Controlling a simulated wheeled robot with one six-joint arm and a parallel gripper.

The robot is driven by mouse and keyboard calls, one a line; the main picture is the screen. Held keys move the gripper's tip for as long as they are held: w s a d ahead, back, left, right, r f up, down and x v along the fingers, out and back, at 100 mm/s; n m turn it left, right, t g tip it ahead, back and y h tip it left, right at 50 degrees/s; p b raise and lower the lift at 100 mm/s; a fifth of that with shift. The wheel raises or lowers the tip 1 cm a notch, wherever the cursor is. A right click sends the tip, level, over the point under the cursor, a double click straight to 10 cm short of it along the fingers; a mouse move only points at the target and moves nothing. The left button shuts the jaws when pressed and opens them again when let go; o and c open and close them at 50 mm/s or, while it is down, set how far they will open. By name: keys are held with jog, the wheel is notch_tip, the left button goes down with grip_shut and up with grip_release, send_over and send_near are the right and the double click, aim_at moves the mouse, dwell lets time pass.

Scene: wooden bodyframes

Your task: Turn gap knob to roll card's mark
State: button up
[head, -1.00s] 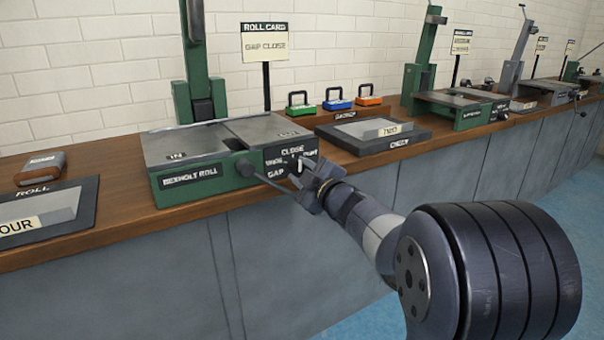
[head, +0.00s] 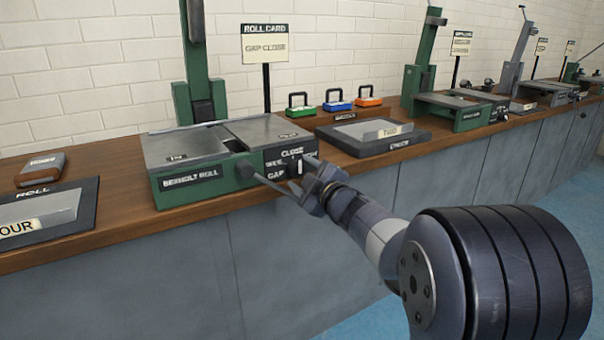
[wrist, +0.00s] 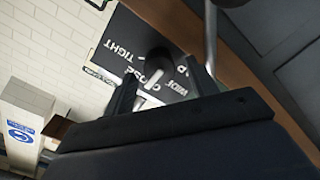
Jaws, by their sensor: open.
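The green Bexholt roll machine (head: 205,165) stands on the bench with a black gap panel (head: 274,165) at its front right. The panel reads CLOSE at the top and WIDE at the left. The gap knob's white mark (head: 300,167) stands upright under CLOSE. The roll card (head: 264,44) reads GAP CLOSE. My gripper (head: 313,174) is open just in front of the panel's right side and hides part of it. In the wrist view the dark knob (wrist: 158,62) shows beyond the open fingers, near the words TIGHT, CLOSE and WIDE; I cannot tell if they touch it.
A lever with a black ball end (head: 245,170) sticks out of the machine's front, close to my gripper's left. Three padlocks, green, blue and orange (head: 338,100), stand behind a dark tray (head: 372,140). Other machines line the bench to the right.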

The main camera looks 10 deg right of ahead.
jog(key=p+v, duration=0.2)
jog(key=v, duration=0.8)
jog(key=shift+w, duration=0.1)
jog(key=b+x, duration=0.2)
jog(key=x, duration=0.8)
jog(key=shift+w+a, duration=0.15)
jog(key=shift+w, duration=0.15)
